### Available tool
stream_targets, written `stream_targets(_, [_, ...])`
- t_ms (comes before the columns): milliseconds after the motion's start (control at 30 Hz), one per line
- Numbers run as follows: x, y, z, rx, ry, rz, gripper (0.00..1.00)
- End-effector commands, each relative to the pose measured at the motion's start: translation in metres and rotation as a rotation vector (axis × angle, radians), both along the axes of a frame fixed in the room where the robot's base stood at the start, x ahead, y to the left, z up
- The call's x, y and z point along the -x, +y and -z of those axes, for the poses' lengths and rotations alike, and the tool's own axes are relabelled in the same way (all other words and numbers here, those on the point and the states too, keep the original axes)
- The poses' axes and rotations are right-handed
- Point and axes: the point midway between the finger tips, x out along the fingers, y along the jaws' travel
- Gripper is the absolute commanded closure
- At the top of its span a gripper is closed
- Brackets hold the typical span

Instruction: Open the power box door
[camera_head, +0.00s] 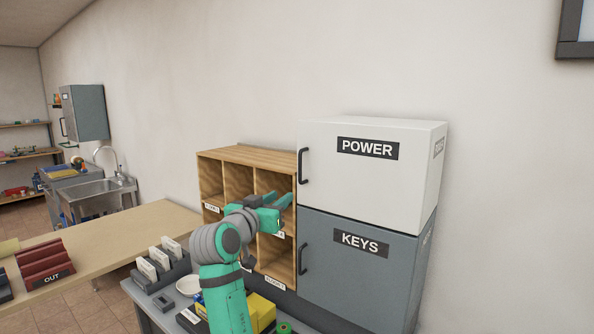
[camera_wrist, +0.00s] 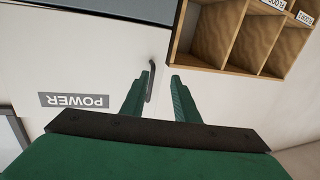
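The power box (camera_head: 395,190) is a white cabinet labelled POWER on the wall. Its door is shut, with a dark vertical bar handle (camera_head: 302,166) at its left edge. In the wrist view, the picture is upside down and the power box door (camera_wrist: 80,70) shows with its handle (camera_wrist: 152,82). My gripper (camera_head: 285,199) is open and empty, just left of and below the handle in the head view. In the wrist view, the handle appears between the fingers (camera_wrist: 160,76), close to the left one. Whether they touch it I cannot tell.
A grey KEYS box (camera_head: 355,265) with its own handle sits directly below. A wooden pigeonhole shelf (camera_head: 245,154) stands to the left, behind my gripper. A counter (camera_head: 110,240) and a cluttered desk lie lower left.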

Motion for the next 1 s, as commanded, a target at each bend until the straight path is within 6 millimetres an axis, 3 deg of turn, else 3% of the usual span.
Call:
stream_targets(33, [0.002,-0.001,-0.021,-0.009,-0.01,0.013,0.72])
stream_targets(100, [0.005,-0.002,-0.039,-0.018,-0.019,0.028,0.72])
stream_targets(233, [0.008,-0.003,-0.058,-0.03,-0.026,0.044,0.72])
stream_targets(467, [-0.007,-0.012,-0.062,-0.031,-0.025,0.051,0.72])
stream_targets(800, [-0.061,-0.037,-0.062,-0.03,-0.026,0.049,0.72])
stream_targets(1000, [-0.082,-0.046,-0.062,-0.031,-0.026,0.048,0.72])
